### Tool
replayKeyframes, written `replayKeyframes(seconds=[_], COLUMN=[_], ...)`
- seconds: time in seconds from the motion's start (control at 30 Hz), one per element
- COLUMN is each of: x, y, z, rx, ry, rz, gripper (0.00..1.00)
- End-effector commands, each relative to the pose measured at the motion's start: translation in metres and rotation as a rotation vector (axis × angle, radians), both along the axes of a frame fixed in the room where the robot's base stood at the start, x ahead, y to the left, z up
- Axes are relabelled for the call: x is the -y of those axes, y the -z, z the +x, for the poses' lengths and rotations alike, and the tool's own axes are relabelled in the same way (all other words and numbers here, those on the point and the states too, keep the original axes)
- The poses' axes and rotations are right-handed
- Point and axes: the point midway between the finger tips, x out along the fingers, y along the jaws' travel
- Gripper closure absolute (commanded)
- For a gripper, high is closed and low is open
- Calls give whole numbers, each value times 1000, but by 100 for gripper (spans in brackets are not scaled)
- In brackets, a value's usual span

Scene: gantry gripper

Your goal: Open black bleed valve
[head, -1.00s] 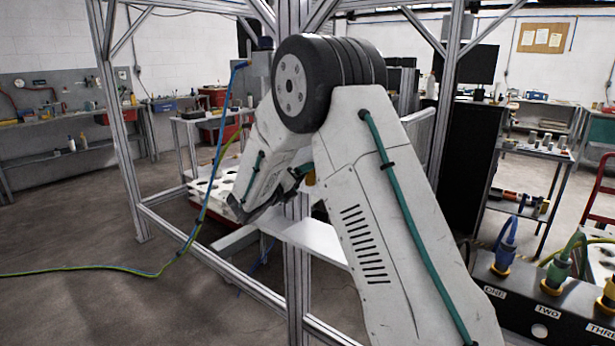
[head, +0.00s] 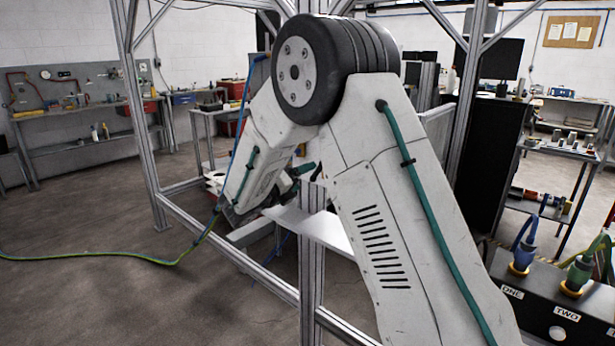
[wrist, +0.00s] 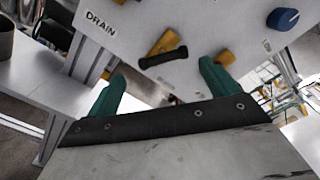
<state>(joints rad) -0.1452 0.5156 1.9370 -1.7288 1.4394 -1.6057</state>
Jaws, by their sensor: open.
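In the wrist view, a black bar-shaped handle (wrist: 163,58), which I take to be the bleed valve, sits on a pale panel (wrist: 205,25) marked DRAIN. It lies slightly tilted, with a yellow piece (wrist: 166,40) behind it. My gripper (wrist: 160,86) is open, with its two green fingers apart and nothing between them. The handle is just beyond the fingertips, in line with the gap, apart from both fingers. In the head view my arm hides most of the gripper and the valve cannot be made out.
A blue knob (wrist: 284,19) and another yellow piece (wrist: 226,57) are on the panel to the right. In the head view a metal gantry frame post (head: 311,250) stands close to my arm. A black box with cable plugs (head: 545,300) is at the lower right.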

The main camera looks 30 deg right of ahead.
Motion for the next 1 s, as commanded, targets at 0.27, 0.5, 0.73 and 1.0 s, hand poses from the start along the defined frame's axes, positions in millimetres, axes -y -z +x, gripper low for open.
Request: replayKeyframes(seconds=[0.27,0.5,0.73,1.0], x=[-2,-10,-13,-8], y=[0,-1,-1,0], z=[-1,-4,-9,-8], rx=[0,162,614,849], ry=[1,-6,-1,5], rz=[0,60,224,306], gripper=[13,56,56,56])
